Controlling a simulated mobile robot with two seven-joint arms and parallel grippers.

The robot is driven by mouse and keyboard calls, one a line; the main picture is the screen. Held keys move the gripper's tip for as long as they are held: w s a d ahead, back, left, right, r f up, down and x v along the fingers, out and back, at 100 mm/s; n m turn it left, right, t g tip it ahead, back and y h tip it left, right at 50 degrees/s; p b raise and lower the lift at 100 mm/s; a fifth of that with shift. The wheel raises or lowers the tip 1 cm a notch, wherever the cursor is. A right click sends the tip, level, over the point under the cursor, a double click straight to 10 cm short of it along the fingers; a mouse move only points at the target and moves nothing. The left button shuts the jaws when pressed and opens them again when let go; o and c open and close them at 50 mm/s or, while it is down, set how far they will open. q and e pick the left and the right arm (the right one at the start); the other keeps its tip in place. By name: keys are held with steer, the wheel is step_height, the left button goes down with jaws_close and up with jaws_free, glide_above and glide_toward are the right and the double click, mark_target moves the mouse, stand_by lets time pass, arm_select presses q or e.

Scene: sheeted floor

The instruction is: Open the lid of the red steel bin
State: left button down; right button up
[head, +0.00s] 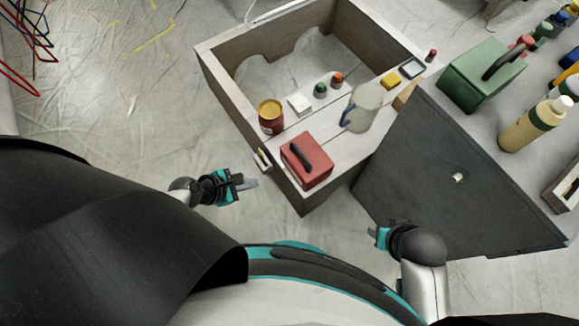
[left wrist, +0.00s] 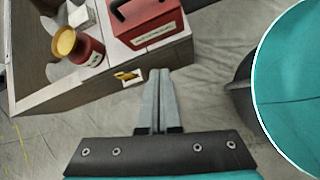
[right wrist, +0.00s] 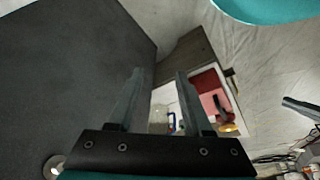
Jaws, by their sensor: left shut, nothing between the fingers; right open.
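The red steel bin (head: 309,166) is a box with a black handle on top, standing on the near corner of a pale board. Its lid looks shut. It also shows at the top of the left wrist view (left wrist: 148,22), with a white label on its side, and in the right wrist view (right wrist: 206,82). My left gripper (head: 250,184) is shut and empty, left of the bin and apart from it. Its closed fingers (left wrist: 159,74) point toward the bin's side. My right gripper (right wrist: 160,74) is open and empty, to the bin's lower right in the head view.
A red can with a yellow top (head: 271,116), a white block (head: 299,104) and a clear jug (head: 364,107) stand near the bin. The floor left of the wooden frame (head: 232,94) is mostly clear.

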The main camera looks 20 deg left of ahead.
steer(key=shift+r+t+b, duration=0.7)
steer(key=shift+r+b, duration=1.9)
steer(key=shift+r, duration=0.8)
arm_select(q)
steer(key=shift+w+d+f+n+t+h+b, duration=0.25)
steer(key=shift+w+d+f+n+b, duration=0.3)
steer(key=shift+w+d+f, duration=0.7)
steer(key=shift+w+d+f+n+t+h+b, duration=0.2)
steer(key=shift+w+d+f+n+b, duration=0.4)
steer(key=shift+w, duration=1.1)
steer(key=shift+w+d+f+n+t+h+b, duration=0.2)
steer(key=shift+w+d+f+n+b, duration=0.3)
steer(key=shift+w+d+f, duration=0.75)
steer(key=w+r, duration=0.1)
steer(key=w+d+r, duration=0.1)
steer(key=w, duration=0.1)
steer(key=shift+d+r, duration=0.15)
steer(key=shift+r, duration=0.2)
arm_select(e)
steer(key=w+a+t+y, duration=0.2)
steer(key=w+a+t, duration=0.3)
steer(key=a, duration=0.1)
steer(key=shift+w+y, duration=0.4)
steer(key=shift+s+d, duration=0.1)
